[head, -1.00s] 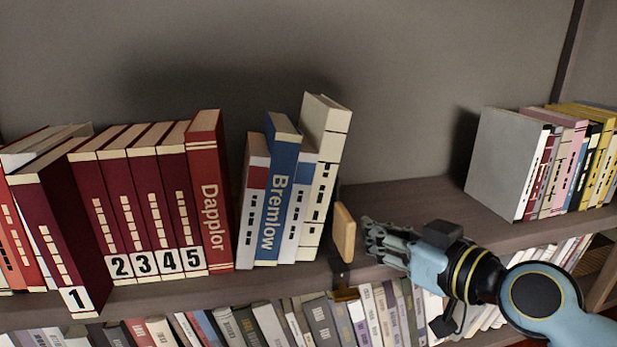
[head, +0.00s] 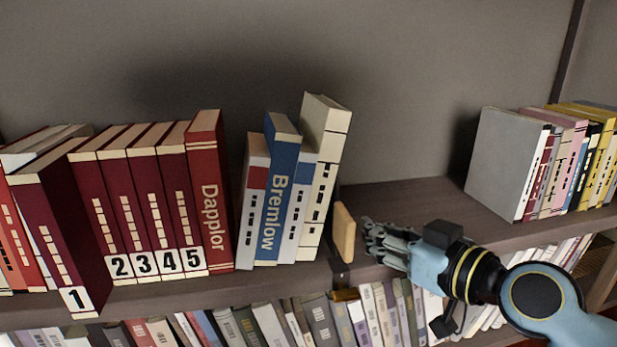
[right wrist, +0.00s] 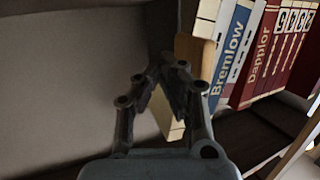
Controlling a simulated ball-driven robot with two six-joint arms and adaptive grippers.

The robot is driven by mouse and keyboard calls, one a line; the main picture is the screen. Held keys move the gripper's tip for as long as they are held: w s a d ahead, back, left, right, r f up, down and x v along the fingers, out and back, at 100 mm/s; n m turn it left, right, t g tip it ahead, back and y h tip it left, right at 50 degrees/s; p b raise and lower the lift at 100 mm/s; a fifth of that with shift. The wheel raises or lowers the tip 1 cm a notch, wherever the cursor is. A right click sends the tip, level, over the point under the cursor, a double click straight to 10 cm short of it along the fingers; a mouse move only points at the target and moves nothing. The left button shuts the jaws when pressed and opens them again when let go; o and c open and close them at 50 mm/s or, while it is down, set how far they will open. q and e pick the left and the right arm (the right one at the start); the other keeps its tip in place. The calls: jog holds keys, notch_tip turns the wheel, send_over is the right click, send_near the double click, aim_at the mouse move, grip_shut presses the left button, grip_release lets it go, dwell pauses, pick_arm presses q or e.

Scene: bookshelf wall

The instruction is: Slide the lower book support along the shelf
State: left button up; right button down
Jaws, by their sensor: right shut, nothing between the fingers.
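A wooden book support (head: 344,232) with a dark metal part below it stands upright on the upper shelf, just right of the leaning cream book. In the right wrist view the wooden block (right wrist: 193,48) is just beyond my fingertips. My left gripper is not in view.
Several books stand to the left, including a blue Bremlow book (head: 276,195) and a red Dapplor book (head: 209,200). The upper shelf (head: 430,200) is bare up to the grey book (head: 500,165) at the right. Lower-shelf books (head: 375,315) stand below my arm.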

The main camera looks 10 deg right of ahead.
aim_at(350, 238)
jog(key=shift+a+b, duration=0.6)
jog(key=shift+a, duration=1.7)
jog(key=d, duration=0.4)
